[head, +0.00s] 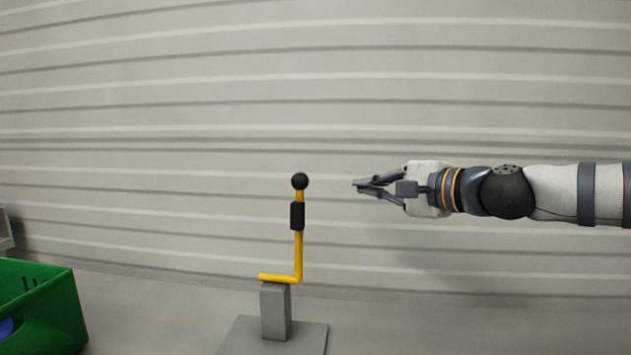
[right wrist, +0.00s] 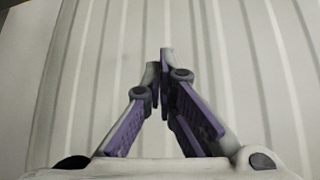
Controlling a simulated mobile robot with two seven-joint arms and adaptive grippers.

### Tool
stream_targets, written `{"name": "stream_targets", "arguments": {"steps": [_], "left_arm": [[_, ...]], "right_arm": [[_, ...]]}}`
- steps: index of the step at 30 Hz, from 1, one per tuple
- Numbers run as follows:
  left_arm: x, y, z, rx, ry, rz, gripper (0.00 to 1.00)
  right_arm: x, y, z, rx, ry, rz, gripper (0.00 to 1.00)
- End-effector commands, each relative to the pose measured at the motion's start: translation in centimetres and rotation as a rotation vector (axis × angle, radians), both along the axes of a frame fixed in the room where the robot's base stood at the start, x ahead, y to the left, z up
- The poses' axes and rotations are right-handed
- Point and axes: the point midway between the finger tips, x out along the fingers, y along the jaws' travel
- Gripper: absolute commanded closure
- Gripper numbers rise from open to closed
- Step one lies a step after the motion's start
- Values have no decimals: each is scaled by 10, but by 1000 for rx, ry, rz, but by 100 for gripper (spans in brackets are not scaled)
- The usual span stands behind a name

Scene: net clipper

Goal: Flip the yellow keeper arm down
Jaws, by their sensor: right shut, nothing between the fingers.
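The yellow keeper arm (head: 299,255) stands upright in the head view, with a black grip (head: 297,216) and a black ball (head: 300,181) at its top. Its short foot runs left over the top of a grey post (head: 275,312). My right gripper (head: 356,186) is to the right of the black ball at about the same picture height, apart from it and pointing left. Its fingers are shut and empty. In the right wrist view the fingertips (right wrist: 161,72) meet in front of the ribbed wall, and the keeper arm does not show. My left gripper is not in view.
The post stands on a grey base plate (head: 308,338). A green crate (head: 48,300) with something blue in it is at the lower left. A ribbed pale wall (head: 180,120) fills the background. The space around the upper keeper arm looks clear.

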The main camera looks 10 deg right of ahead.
Motion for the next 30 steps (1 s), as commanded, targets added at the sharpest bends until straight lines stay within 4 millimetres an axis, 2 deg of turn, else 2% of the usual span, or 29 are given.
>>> {"name": "stream_targets", "arguments": {"steps": [7, 10, 16, 23, 24, 27, 30], "left_arm": [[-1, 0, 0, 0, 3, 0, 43], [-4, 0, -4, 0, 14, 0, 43], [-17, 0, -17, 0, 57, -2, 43], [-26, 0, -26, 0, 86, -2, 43], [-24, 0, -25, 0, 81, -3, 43], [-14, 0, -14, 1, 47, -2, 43], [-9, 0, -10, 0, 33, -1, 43]], "right_arm": [[1, 0, -1, 0, 1, 0, 100], [8, 4, -5, -2, 4, 0, 100], [44, 22, -16, -4, 10, 0, 100], [88, 45, -20, -2, 7, 0, 100], [89, 49, -17, 0, 4, 2, 100], [72, 60, -2, 0, -8, 3, 100], [64, 68, 0, 0, -8, 1, 100]]}}
